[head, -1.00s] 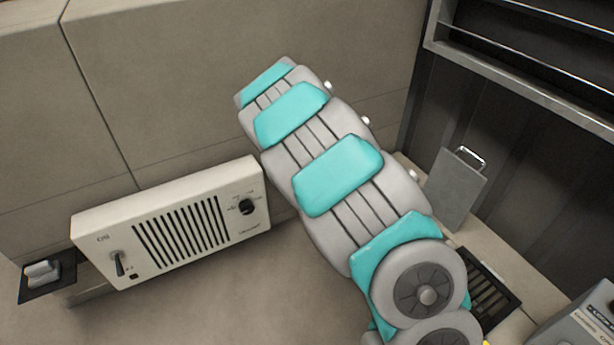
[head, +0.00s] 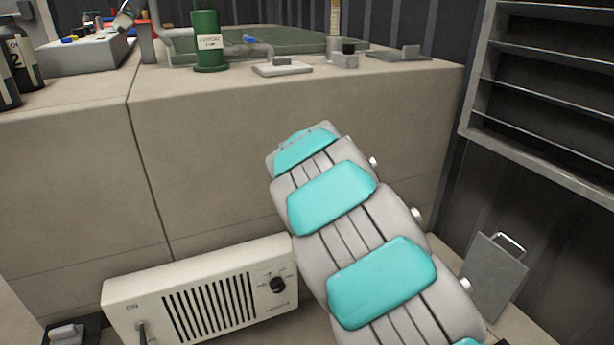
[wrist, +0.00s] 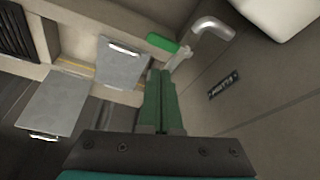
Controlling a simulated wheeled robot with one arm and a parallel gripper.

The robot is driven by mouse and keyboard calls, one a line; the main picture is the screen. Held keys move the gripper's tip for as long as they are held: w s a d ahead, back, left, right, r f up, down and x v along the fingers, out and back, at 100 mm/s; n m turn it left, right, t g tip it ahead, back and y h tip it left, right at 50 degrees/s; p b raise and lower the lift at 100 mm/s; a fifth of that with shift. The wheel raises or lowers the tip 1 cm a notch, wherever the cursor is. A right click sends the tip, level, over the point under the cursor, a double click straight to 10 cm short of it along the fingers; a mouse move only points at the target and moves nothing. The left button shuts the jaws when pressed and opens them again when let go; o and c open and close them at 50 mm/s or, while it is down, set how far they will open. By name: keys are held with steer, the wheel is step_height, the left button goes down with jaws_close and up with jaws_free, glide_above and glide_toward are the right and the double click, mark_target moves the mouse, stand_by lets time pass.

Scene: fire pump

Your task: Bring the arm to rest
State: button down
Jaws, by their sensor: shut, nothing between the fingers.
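My arm, grey with teal pads, runs up from the bottom right in the head view, in front of the beige cabinet wall (head: 370,130). Its far end hides my gripper there. In the wrist view my gripper (wrist: 160,74) shows as two green fingers pressed together with nothing between them. A bent metal lever (wrist: 208,28) with a green end (wrist: 163,43) lies just beyond the fingertips; I cannot tell whether they touch.
A white heater box (head: 205,298) stands left of my arm. A green cylinder (head: 207,40) and a grey box (head: 85,52) sit on the counter (head: 300,83). Shelves (head: 550,90) and a grey plate with a handle (head: 497,275) are at right.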

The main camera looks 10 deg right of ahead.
steer(key=s+d+r+n+g+p, duration=0.1)
steer(key=s+d+r+p, duration=0.25)
steer(key=s+r, duration=0.5)
steer(key=s+a+r+n+g+y+p, duration=0.1)
steer(key=s+r+n+p, duration=0.1)
steer(key=s, duration=0.9)
steer(key=s+a+r+n+g+y+p, duration=0.1)
steer(key=s+r+n+p, duration=0.1)
steer(key=s, duration=1)
steer(key=s+r+n+g+y+p, duration=0.1)
steer(key=s+r+n+p, duration=0.2)
steer(key=s, duration=0.9)
steer(key=shift+a+r+n, duration=0.4)
steer(key=shift+r+n, duration=0.45)
steer(key=shift+n, duration=0.35)
steer(key=shift+d, duration=0.1)
